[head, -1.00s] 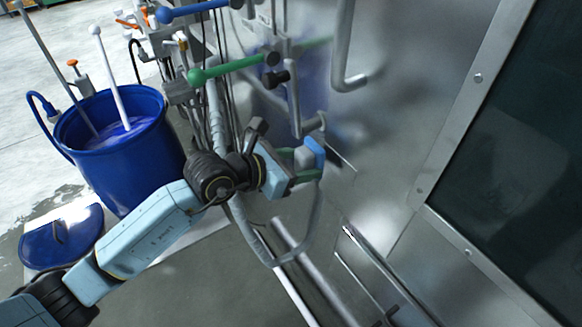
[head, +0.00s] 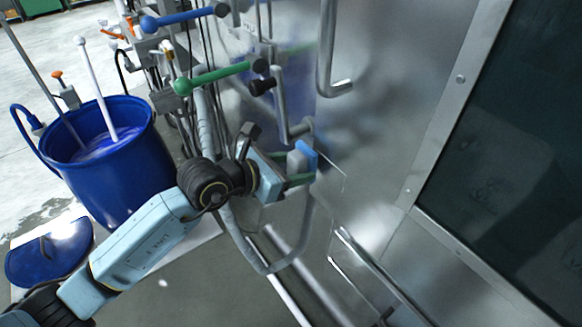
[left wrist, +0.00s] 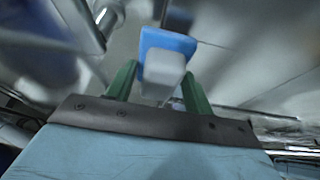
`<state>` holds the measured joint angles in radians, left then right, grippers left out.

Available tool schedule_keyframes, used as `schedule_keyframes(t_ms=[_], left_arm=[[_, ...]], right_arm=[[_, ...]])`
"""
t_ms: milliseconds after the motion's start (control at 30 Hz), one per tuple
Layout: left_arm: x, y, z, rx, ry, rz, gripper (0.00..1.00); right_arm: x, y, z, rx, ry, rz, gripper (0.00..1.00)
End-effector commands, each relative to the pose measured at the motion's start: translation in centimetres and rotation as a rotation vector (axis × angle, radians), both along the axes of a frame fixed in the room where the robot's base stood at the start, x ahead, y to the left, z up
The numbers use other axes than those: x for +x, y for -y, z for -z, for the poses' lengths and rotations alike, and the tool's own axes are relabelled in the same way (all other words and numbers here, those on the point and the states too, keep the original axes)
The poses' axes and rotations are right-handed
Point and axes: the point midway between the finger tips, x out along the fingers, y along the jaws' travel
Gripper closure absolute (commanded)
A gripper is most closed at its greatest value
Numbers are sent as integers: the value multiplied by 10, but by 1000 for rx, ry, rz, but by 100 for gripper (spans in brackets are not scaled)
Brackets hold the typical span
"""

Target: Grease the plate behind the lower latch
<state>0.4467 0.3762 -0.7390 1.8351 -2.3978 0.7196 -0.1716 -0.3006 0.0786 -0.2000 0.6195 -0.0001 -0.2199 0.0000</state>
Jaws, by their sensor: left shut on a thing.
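My left gripper (head: 298,170) has its green fingers closed around a whitish-grey block with a blue pad on its front, the greasing pad (head: 307,153). In the left wrist view the blue pad (left wrist: 167,42) sticks out past the fingers (left wrist: 155,85), toward the metal wall. The pad is close to the lower end of a grey latch handle (head: 281,105) on the steel panel (head: 385,120); I cannot tell whether it touches anything. The plate behind the latch is not clearly distinguishable. My right gripper is not in view.
A blue bucket (head: 150,165) of blue liquid with a white stick stands at left, its blue lid (head: 30,262) on the floor. Green (head: 215,77) and blue (head: 185,18) lever handles, pipes and hoses crowd above my left arm. A dark window (head: 520,170) is at right.

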Motion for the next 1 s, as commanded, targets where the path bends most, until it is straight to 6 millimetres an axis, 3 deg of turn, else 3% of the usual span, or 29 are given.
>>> schedule_keyframes(t_ms=[733, 1000], left_arm=[[8, 12, 0, 0, 0, 1, 66], [-9, 23, -3, -2, -1, 2, 66]], right_arm=[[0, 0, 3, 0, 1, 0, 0], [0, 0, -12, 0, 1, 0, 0]])
